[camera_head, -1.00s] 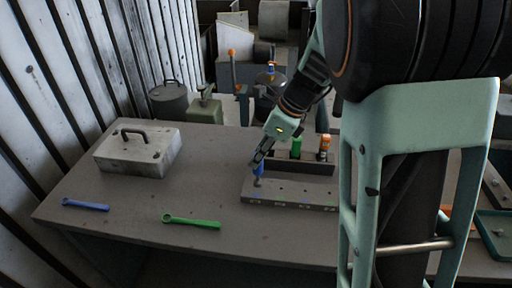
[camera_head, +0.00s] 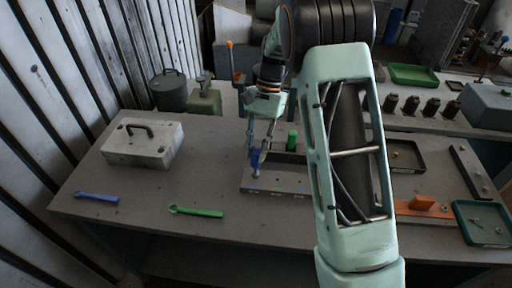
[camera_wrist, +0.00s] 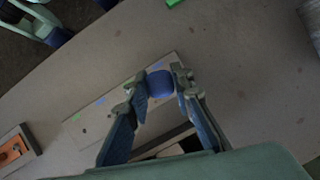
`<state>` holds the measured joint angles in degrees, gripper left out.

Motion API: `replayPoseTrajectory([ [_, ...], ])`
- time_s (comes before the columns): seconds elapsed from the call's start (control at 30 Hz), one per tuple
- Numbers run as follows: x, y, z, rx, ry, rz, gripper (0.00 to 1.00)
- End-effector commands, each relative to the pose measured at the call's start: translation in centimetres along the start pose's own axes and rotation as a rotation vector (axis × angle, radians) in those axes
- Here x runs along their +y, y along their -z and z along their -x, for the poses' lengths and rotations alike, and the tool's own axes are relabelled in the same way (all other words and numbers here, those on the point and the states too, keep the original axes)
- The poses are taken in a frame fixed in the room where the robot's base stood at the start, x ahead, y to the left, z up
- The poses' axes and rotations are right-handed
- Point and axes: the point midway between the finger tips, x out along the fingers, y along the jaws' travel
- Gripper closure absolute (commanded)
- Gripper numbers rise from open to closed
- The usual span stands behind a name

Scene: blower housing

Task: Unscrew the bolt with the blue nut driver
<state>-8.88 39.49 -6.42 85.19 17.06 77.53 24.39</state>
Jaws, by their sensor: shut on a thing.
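My gripper (camera_head: 262,143) is shut on the blue nut driver (camera_head: 254,157) above the left part of a grey block (camera_head: 285,188) on the bench. In the wrist view the driver's blue handle (camera_wrist: 160,84) sits between my two fingertips (camera_wrist: 159,84). The driver looks roughly upright with its lower end at the block's top; I cannot tell whether it is seated on a bolt. The bolt is hidden or too small to make out. Coloured marks line the block, which also shows in the wrist view (camera_wrist: 90,125).
A green-handled tool (camera_head: 292,140) stands behind the block. A blue wrench (camera_head: 97,197) and a green wrench (camera_head: 196,211) lie at the front left, near a grey metal box (camera_head: 143,150). Trays (camera_head: 480,240) and an orange part (camera_head: 422,203) lie to the right. The bench's left middle is clear.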

Motion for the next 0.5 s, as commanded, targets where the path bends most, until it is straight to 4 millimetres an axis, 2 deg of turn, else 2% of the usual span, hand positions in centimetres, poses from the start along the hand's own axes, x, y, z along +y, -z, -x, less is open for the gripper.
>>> replayPoseTrajectory([
  [0.03,-0.01,-0.01,0.02,0.001,0.001,0.000,0.90],
  [0.13,-0.02,-0.01,0.02,0.001,0.001,-0.001,1.00],
  [0.5,-0.03,-0.30,0.66,0.001,0.002,-0.002,1.00],
])
